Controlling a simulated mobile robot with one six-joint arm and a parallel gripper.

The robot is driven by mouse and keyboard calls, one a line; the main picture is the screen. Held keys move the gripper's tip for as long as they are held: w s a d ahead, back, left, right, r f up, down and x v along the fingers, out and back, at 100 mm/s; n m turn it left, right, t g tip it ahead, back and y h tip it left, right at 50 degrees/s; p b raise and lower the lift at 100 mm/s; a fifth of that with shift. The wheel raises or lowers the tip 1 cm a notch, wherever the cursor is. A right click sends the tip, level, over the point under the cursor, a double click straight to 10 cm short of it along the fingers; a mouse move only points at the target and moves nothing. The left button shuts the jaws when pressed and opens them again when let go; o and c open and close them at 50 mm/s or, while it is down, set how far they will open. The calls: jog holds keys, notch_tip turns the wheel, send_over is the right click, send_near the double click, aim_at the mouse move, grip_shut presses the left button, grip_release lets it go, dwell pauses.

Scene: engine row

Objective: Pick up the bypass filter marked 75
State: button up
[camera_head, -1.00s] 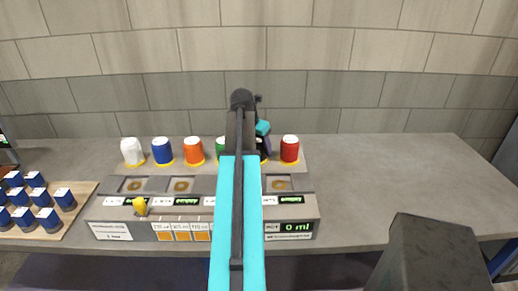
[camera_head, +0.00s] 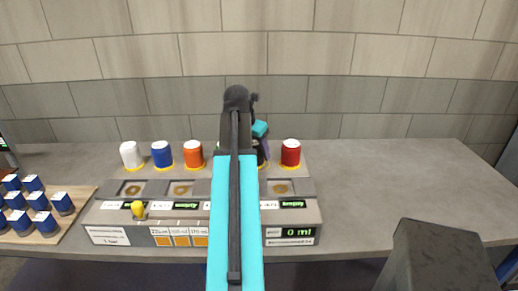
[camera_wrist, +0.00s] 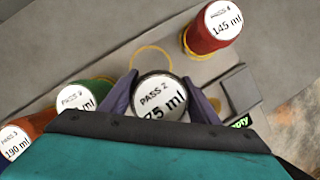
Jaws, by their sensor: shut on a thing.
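The bypass filter marked 75 (camera_wrist: 160,97) shows its white top, reading "PASS 2" and "75 ml", in the wrist view. My gripper (camera_wrist: 163,92) is shut on it, with a dark purple finger on either side. A bare yellow ring (camera_wrist: 152,62) lies beside the filter's top in that picture, so the filter seems off its seat; its lower body is hidden. In the head view my arm hides most of the gripper and filter.
A red filter marked 145 ml (camera_wrist: 212,27) stands to one side; green (camera_wrist: 88,97) and orange (camera_wrist: 25,130) filters stand on the other. White (camera_head: 130,155) and blue (camera_head: 162,154) ones stand further left. The bench's right side (camera_head: 400,190) is clear. A wooden board (camera_head: 78,196) holds several blue-and-white pieces.

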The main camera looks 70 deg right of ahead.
jog(key=a, duration=0.3)
jog(key=a+b, duration=0.1)
jog(key=a, duration=0.5)
jog(key=shift+s+a+r+b, duration=0.1)
jog(key=shift+s+r+b, duration=0.2)
jog(key=shift+r, duration=0.1)
jog(key=shift+a+r, duration=0.15)
jog(key=shift+a, duration=0.65)
